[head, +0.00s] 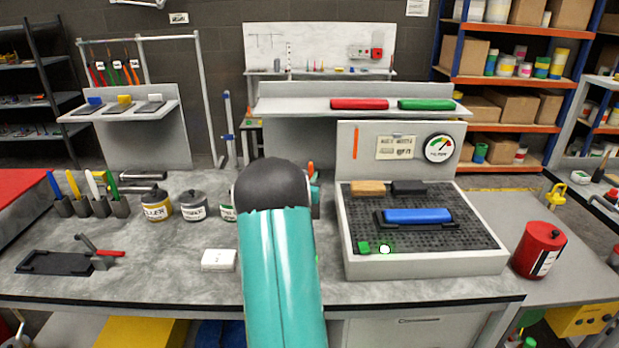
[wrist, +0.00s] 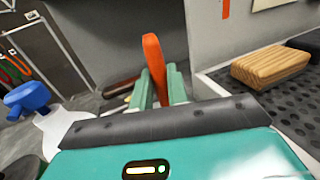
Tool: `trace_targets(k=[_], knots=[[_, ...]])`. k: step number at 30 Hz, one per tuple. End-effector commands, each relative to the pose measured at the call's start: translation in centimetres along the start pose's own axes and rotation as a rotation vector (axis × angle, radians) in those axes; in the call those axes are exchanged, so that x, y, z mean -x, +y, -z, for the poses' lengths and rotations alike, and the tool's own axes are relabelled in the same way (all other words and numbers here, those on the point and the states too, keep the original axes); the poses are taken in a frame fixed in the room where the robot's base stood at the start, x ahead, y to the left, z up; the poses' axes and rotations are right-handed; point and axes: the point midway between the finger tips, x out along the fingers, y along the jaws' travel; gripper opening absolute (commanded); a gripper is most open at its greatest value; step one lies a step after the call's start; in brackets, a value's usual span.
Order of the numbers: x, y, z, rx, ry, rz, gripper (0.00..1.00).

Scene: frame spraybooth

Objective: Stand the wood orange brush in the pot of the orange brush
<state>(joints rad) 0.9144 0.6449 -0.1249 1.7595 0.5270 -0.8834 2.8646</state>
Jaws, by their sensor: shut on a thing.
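My gripper (wrist: 155,88) is shut on an upright orange piece, which looks like the handle of the orange brush (wrist: 153,62). Its lower part is hidden by the fingers and wrist. In the head view my arm hides most of the gripper, and only a bit of orange (head: 311,169) shows at its right edge. On the left of the bench stand several dark pots (head: 101,207) in a row, with blue, yellow, white and green handles in them. I cannot tell a pot of the orange brush; it may be hidden behind my arm.
Labelled cans (head: 156,206) stand between the pots and my arm. A white box (head: 219,260) lies in front of them. At right is a perforated tray (head: 425,265) holding a blue block (head: 418,216) and a wooden block (head: 367,187).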

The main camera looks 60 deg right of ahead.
Motion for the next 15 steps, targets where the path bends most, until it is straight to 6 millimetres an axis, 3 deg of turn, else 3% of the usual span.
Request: trace_targets(k=[8, 9, 12, 15], knots=[[0.0, 0.01, 0.06, 0.0, 0.0, 0.0, 0.0], [0.0, 0.01, 0.06, 0.0, 0.0, 0.0, 0.24], [0.0, 0.02, 0.06, 0.0, 0.0, 0.0, 0.42], [0.0, 0.02, 0.07, 0.0, 0.0, 0.0, 0.42]])
